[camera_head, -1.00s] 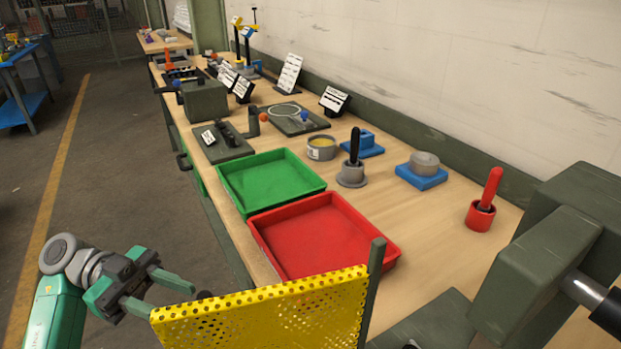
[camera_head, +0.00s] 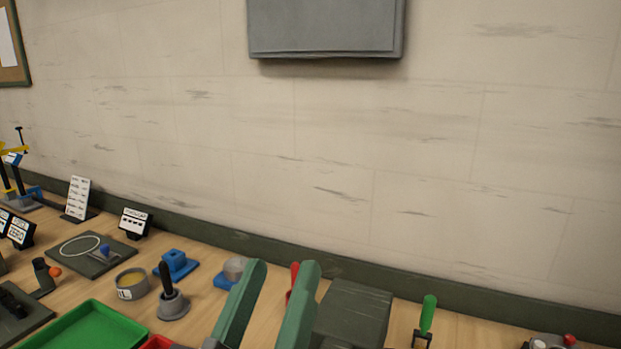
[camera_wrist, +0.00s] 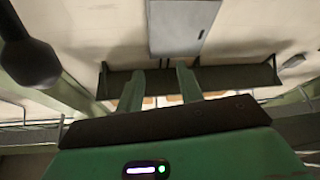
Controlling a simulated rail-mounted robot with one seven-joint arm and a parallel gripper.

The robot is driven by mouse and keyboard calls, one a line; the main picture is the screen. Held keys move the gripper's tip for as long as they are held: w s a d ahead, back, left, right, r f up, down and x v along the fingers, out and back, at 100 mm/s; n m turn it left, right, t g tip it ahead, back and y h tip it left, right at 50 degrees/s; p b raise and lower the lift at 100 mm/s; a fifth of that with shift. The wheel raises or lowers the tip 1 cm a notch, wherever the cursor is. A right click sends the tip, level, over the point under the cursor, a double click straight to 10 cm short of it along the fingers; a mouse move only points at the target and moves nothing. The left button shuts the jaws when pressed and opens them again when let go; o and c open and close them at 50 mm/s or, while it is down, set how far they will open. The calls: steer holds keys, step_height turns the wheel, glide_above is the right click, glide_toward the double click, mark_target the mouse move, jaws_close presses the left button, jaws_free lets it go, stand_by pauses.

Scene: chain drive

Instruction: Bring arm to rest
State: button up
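My gripper (camera_head: 282,268) rises from the lower middle of the head view, its two green fingers pointing up and standing apart. No object is between the fingers; bench items show behind them. In the wrist view my gripper (camera_wrist: 160,75) also has its fingers apart and empty, with a grey wall box (camera_wrist: 182,28) and a dark shelf-like strip beyond. The rest of my arm is mostly out of the head view.
A green tray (camera_head: 90,328) and a red tray's edge (camera_head: 158,342) are at lower left. A black-handled grey holder (camera_head: 172,303), a green-handled tool (camera_head: 427,315) and a dark block (camera_head: 350,315) stand along the bench. The wall above is mostly bare below its grey box (camera_head: 325,27).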

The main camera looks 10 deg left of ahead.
steer(key=d, duration=0.2)
steer(key=s+d+r+m+t, duration=0.1)
steer(key=d, duration=0.2)
steer(key=s+d+m, duration=0.1)
steer(key=d, duration=0.2)
steer(key=shift+s+d+r+t+y, duration=0.2)
steer(key=shift+r+t+y, duration=0.1)
steer(key=shift+y, duration=0.1)
steer(key=shift+m+y, duration=0.3)
steer(key=shift+y, duration=0.1)
steer(key=r+p, duration=0.2)
steer(key=s+d+r+p, duration=0.1)
steer(key=r, duration=0.1)
steer(key=shift+d+r, duration=0.1)
step_height(320, 180, up, 35)
steer(key=a+p, duration=0.1)
steer(key=p, duration=3.3)
steer(key=shift+w+p, duration=0.15)
steer(key=shift+p, duration=0.15)
